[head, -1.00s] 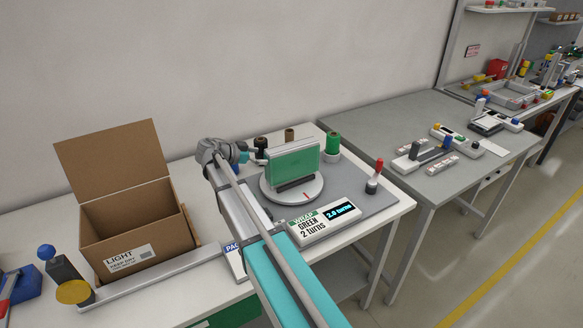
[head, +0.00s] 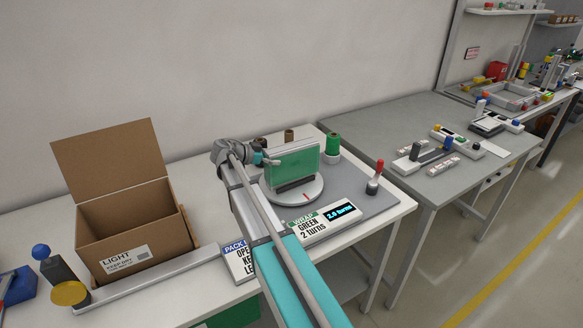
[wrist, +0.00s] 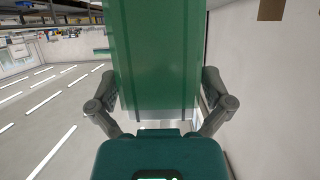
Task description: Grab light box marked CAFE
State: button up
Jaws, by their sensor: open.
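A flat, upright light box (head: 290,163), wrapped in green, stands on a round turntable (head: 312,193). No CAFE marking can be read on it in either view. My gripper (head: 262,158) is at the left side of the light box in the head view, and my arm hides part of the turntable's left side. In the wrist view my gripper (wrist: 159,85) is open, with one finger on each side of the light box (wrist: 158,50). Whether the fingers touch it cannot be told.
An open cardboard carton (head: 130,232) marked LIGHT stands at the left. A display (head: 325,222) reads "WRAP GREEN 2 turns" and "2.0 turns". A red-topped lever (head: 374,178) and a green spool (head: 332,144) stand near the turntable. A grey table (head: 390,125) lies to the right.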

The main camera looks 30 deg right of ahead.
jog(key=shift+d+f, duration=0.15)
jog(key=shift+d, duration=0.1)
jog(key=shift+c, duration=0.3)
jog(key=c, duration=1.2)
jog(key=shift+r, duration=0.25)
